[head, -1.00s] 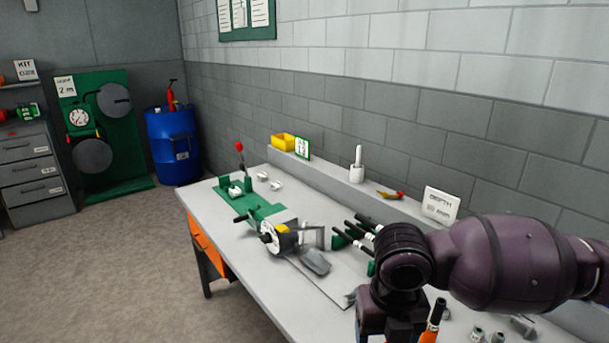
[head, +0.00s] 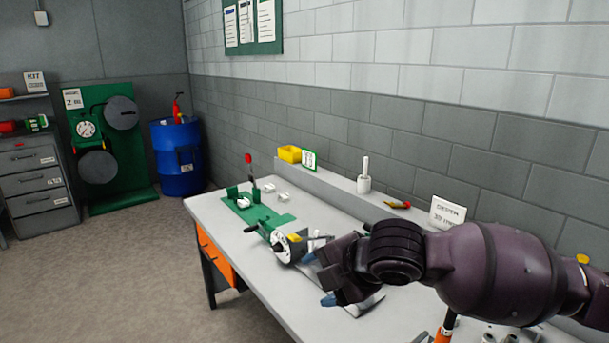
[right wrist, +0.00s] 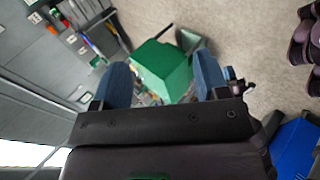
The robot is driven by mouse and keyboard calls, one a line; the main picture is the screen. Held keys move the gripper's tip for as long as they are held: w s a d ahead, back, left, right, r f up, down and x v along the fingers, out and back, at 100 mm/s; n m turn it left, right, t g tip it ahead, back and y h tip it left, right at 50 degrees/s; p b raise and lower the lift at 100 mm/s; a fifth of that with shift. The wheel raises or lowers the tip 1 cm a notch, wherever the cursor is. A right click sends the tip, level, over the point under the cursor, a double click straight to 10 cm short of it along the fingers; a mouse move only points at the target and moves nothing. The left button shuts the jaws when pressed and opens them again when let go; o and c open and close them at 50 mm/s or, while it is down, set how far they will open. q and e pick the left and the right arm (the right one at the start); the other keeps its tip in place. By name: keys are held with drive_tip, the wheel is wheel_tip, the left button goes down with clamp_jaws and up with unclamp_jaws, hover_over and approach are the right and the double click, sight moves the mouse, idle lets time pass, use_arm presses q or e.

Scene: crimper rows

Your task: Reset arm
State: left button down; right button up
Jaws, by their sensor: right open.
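My right gripper (head: 318,279) shows in the head view at the end of the dark purple arm, over the workbench (head: 283,310). It points left, and its two blue fingertips are apart. In the right wrist view my right gripper (right wrist: 160,70) has its blue fingers spread with nothing held between them. A green box-like thing (right wrist: 162,70) shows beyond the fingers, over the floor. In the head view the fingertips are close to the grey round machine part (head: 288,246) on the green base (head: 262,218); I cannot tell the gap. My left gripper is not in view.
A yellow bin (head: 289,154), a white holder (head: 364,180) and a white sign (head: 447,213) stand on the ledge by the wall. A red-knobbed lever (head: 249,170) rises from the bench's far end. A blue drum (head: 177,160) stands beyond. Floor is clear at left.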

drive_tip(key=s+d+f+m+t+h, duration=0.1)
drive_tip(key=d+f+m+t+h, duration=0.1)
drive_tip(key=d+f+m+t, duration=1.2)
drive_tip(key=s+d+f+m+g+h, duration=0.2)
drive_tip(key=s+d+f+m+g, duration=0.2)
drive_tip(key=s+f, duration=0.5)
drive_tip(key=s+d+f+m+g+h, duration=0.3)
drive_tip(key=s+d+f+m, duration=0.3)
drive_tip(key=s+f, duration=0.3)
drive_tip(key=shift+s+d+f+m+g, duration=0.35)
drive_tip(key=shift+s+m+g, duration=0.15)
drive_tip(key=shift+s+g, duration=0.35)
drive_tip(key=shift+c, duration=0.3)
